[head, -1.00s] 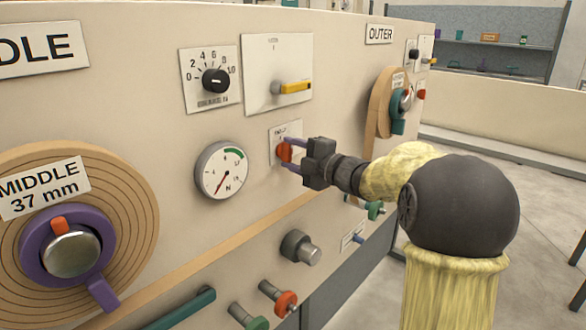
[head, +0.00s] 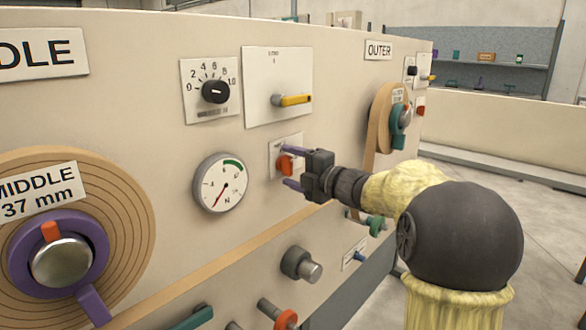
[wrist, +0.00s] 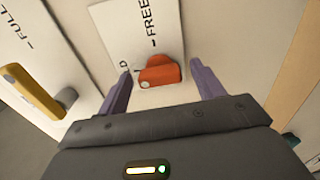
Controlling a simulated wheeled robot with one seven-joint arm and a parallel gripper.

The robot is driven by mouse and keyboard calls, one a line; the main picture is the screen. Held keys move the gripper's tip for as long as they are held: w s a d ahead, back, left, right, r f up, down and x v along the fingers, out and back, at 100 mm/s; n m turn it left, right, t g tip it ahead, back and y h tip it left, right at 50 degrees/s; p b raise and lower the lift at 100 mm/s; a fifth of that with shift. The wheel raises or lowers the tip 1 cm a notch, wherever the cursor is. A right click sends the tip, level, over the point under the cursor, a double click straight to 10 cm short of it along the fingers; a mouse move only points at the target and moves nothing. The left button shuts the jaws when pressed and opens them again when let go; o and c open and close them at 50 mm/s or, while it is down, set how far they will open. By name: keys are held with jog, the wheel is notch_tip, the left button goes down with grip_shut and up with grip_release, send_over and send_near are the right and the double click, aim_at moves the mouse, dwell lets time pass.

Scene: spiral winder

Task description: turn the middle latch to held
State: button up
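The middle latch is a small orange-red knob (head: 285,165) on a white plate on the slanted panel, right of the dial gauge. In the wrist view the latch (wrist: 160,72) lies between my fingers, with its broad end towards the right finger. The word FREE is readable on its plate (wrist: 130,25); another word is mostly hidden, with only a D showing beside the left finger. My gripper (head: 286,166) is open around the latch. In the wrist view, gaps show on both sides of the latch between the fingers (wrist: 165,84).
A yellow lever (head: 294,100) sits above the latch and also shows at left in the wrist view (wrist: 35,92). A round gauge (head: 220,183) and black dial (head: 215,91) are to the left. A grey knob (head: 300,263) juts out below.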

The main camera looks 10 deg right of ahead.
jog(key=v, duration=1.7)
jog(key=shift+s+d+p, duration=0.15)
jog(key=shift+p, duration=0.2)
